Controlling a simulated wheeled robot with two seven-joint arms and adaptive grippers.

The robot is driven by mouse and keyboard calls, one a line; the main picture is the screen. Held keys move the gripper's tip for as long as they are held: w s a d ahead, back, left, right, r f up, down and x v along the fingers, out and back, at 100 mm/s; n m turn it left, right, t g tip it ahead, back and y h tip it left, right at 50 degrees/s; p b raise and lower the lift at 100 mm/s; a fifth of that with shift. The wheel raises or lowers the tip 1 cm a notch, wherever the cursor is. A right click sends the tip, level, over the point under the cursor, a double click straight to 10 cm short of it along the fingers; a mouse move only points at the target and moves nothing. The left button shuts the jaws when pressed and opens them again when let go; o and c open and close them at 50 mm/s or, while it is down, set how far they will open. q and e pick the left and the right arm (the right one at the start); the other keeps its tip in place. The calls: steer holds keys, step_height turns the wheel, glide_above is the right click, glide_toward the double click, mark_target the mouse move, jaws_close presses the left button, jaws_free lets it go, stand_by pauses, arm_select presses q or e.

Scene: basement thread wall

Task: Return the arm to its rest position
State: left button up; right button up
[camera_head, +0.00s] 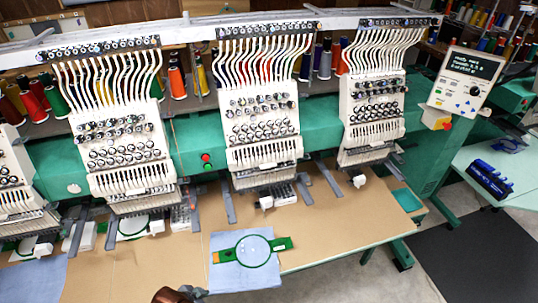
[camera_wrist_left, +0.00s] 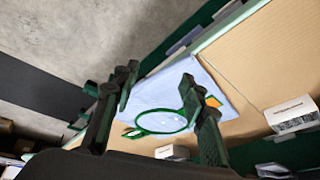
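The left wrist view shows my left gripper (camera_wrist_left: 160,92) with its two dark fingers spread apart and nothing held between them. Beyond the fingers lies a green hoop (camera_wrist_left: 138,132) on light blue cloth (camera_wrist_left: 160,90). In the head view the same green hoop (camera_head: 253,251), with orange on its side bars, lies on the blue cloth (camera_head: 228,278) at the table's front edge. A copper-coloured part of my left arm shows at the bottom edge, in front of the cloth; the fingertips are not clear there. My right gripper is in neither view.
A multi-head embroidery machine (camera_head: 262,125) stands behind the tan table (camera_head: 330,225). Its control panel (camera_head: 466,80) is at the right. A blue object (camera_head: 489,179) lies on a pale side table (camera_head: 515,200). A dark mat (camera_head: 465,262) covers floor at the right. The table right of the hoop is clear.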

arm_select(q)
steer(key=s+a+r+n+y, duration=0.1)
steer(key=s+a+n+y, duration=0.3)
steer(key=s+a+n, duration=0.75)
steer(key=s+a+f+m+g+h+b, duration=0.1)
steer(key=s+f+b, duration=0.15)
steer(key=f, duration=1.55)
steer(key=s+f+m+g+b, duration=0.1)
steer(key=f+m+b, duration=0.15)
steer(key=f, duration=1.55)
steer(key=s+f+g+b, duration=0.1)
steer(key=s+f+b, duration=0.4)
steer(key=s+f, duration=1.3)
step_height(320, 180, down, 4)
steer(key=shift+s+r, duration=0.15)
steer(key=shift+s, duration=0.25)
